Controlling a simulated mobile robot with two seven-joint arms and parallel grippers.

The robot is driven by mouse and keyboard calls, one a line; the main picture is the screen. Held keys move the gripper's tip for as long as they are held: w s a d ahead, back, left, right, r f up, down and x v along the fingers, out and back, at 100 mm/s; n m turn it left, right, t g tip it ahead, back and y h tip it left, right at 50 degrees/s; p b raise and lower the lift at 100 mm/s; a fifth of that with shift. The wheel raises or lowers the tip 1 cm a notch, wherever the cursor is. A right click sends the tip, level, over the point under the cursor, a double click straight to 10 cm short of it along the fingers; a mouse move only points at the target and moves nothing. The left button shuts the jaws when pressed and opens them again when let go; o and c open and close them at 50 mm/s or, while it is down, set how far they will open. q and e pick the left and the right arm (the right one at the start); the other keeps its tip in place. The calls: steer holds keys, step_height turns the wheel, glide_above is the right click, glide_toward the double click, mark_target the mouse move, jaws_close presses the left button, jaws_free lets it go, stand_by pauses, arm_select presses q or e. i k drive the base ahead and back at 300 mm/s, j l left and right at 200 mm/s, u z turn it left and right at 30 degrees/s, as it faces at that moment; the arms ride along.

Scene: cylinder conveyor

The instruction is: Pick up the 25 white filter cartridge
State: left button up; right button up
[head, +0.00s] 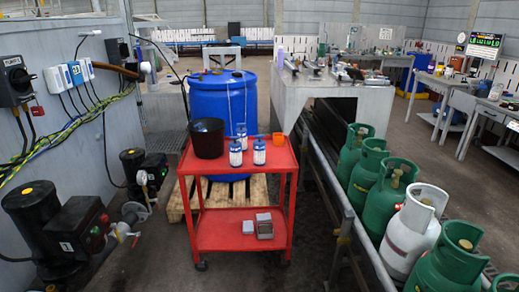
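Three small white-and-blue cylinders stand upright on the top shelf of a red cart (205,168). They look like filter cartridges, but any number on them is too small to read. One cartridge (236,154) stands at the front left of the group. Another cartridge (259,152) stands to its right. A third cartridge (242,130) is behind them and partly hidden. Neither of my grippers shows in the head view.
A black bucket (208,139) and an orange cup (279,138) share the shelf. Grey boxes (264,217) lie below. A blue drum (222,102) stands behind. Green gas cylinders (361,172) and one white one (410,232) line the right. Pumps (62,226) stand left. Floor before the cart is clear.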

mark_target(258, 145)
steer(key=u, duration=0.3)
steer(key=i+l+u, duration=0.2)
steer(key=u, duration=0.25)
steer(key=i+l+u, duration=0.25)
steer(key=u, duration=0.2)
steer(key=i+l+u, duration=0.1)
steer(key=l, duration=0.2)
steer(key=i+l+u, duration=0.15)
steer(key=l, duration=0.15)
steer(key=l+u, duration=0.1)
steer(key=l, duration=0.25)
steer(key=i+l, duration=0.1)
steer(key=l, duration=0.2)
steer(key=i+l, duration=0.1)
steer(key=l, duration=0.2)
steer(key=i+l+u, duration=0.1)
steer(key=i+l, duration=0.05)
steer(key=l, duration=0.1)
